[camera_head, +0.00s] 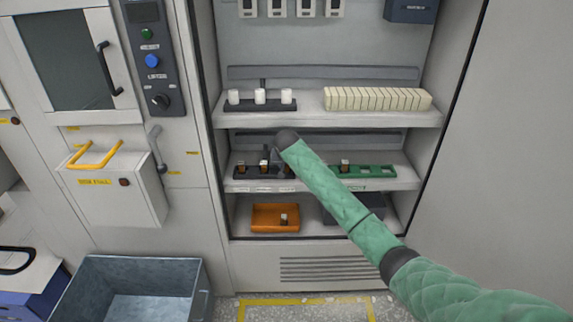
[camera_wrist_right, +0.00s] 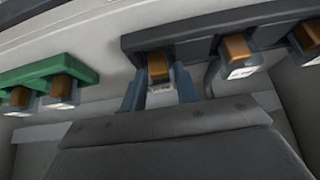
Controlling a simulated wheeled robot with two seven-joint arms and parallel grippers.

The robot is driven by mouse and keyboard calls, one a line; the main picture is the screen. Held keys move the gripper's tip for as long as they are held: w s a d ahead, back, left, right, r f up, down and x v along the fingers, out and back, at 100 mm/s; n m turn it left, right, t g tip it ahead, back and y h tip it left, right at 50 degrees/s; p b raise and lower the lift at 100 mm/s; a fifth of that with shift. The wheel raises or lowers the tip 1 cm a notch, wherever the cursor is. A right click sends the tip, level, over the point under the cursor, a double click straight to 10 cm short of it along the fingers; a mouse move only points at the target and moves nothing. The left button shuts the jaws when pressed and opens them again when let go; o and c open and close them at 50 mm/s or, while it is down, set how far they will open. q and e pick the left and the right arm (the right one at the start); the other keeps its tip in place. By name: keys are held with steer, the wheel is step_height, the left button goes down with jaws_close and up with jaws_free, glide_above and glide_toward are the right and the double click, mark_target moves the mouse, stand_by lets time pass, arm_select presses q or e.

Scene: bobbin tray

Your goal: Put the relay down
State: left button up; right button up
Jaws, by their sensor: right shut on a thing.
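My right gripper (camera_head: 277,161) is at the right end of the dark rail (camera_head: 254,176) on the middle shelf. In the right wrist view its blue fingers (camera_wrist_right: 158,86) are shut on a relay (camera_wrist_right: 158,68) with a brown top and a white label. That relay overlaps the end of the dark rail (camera_wrist_right: 205,38); I cannot tell whether it is fully seated. Other relays stand in the dark rail to the left, one being a brown-topped relay (camera_head: 264,164). In the head view my gripper mostly hides the held relay. My left gripper is out of view.
A green rail (camera_head: 378,171) with a relay (camera_head: 345,165) stands to the right. An orange tray (camera_head: 262,214) with another relay (camera_head: 284,219) sits below. The upper shelf (camera_head: 310,117) is close above my gripper. A grey-blue bin (camera_head: 100,275) stands on the floor.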

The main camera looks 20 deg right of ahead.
steer(key=o, duration=1)
